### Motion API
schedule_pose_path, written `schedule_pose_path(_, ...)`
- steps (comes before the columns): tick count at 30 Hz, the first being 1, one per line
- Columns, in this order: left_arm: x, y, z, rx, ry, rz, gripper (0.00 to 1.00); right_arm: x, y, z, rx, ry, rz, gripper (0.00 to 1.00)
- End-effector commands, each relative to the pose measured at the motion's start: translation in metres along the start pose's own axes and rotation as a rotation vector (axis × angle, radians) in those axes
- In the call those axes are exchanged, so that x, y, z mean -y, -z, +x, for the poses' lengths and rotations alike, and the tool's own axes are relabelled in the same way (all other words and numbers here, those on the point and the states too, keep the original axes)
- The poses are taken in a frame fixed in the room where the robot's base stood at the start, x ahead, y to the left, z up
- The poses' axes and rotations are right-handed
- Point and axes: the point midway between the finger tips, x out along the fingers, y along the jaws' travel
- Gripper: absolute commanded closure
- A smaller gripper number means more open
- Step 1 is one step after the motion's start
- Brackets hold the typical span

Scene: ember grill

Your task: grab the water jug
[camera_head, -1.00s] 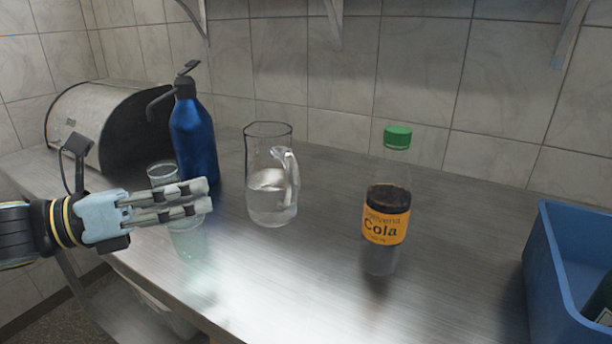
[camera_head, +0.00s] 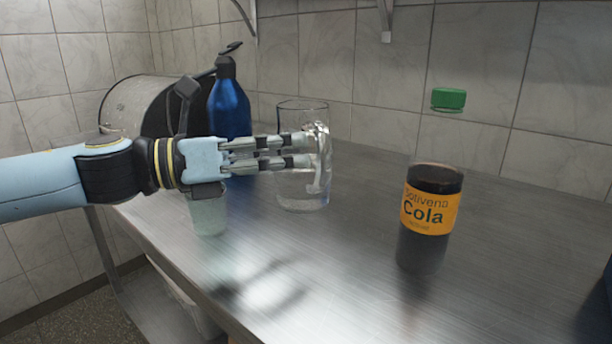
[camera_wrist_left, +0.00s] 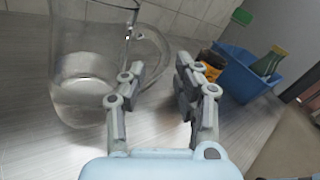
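The clear glass water jug (camera_head: 303,190), partly filled with water, stands upright on the metal counter. In the head view my left gripper (camera_head: 308,152) reaches in from the left, its fingers in front of the jug with the tips by the handle (camera_head: 321,170). In the left wrist view the jug (camera_wrist_left: 85,75) is at the left, and its handle (camera_wrist_left: 163,58) curves behind my left finger. My left gripper (camera_wrist_left: 167,70) is open there, with a visible gap between its fingers. I cannot tell whether it touches the handle. My right gripper is not in view.
A cola bottle (camera_head: 428,215) with a green cap stands to the right. A blue bottle (camera_head: 229,108) and a cup (camera_head: 208,213) are near my left gripper. A blue crate (camera_wrist_left: 240,75) shows in the wrist view. The front middle of the counter (camera_head: 320,270) is clear.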

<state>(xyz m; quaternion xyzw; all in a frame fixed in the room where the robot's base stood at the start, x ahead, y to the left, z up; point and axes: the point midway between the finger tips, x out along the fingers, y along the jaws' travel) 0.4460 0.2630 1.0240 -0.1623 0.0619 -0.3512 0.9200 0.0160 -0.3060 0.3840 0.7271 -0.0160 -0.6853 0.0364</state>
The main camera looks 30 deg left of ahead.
Motion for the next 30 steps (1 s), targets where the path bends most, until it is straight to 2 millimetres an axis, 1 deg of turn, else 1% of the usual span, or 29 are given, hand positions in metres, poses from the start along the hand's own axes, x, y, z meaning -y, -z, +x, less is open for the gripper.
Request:
schedule_pose_path(7,0.000,0.002,0.014,0.005,-0.001,0.003,0.69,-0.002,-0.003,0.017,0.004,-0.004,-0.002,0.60)
schedule_pose_path(9,0.003,-0.002,0.019,0.010,0.002,0.000,0.69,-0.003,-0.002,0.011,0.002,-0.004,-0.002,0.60)
schedule_pose_path(19,0.003,-0.002,0.046,0.006,0.000,-0.001,0.69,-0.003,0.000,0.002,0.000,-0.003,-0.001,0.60)
schedule_pose_path(23,0.003,0.000,0.050,0.001,-0.001,-0.001,0.69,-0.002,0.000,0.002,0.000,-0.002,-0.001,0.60)
schedule_pose_path(29,0.003,0.001,0.050,0.000,-0.001,-0.001,0.69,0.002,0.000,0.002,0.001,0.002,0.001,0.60)
schedule_pose_path(30,0.003,0.001,0.050,0.000,-0.001,-0.001,0.73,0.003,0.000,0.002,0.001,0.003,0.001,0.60)
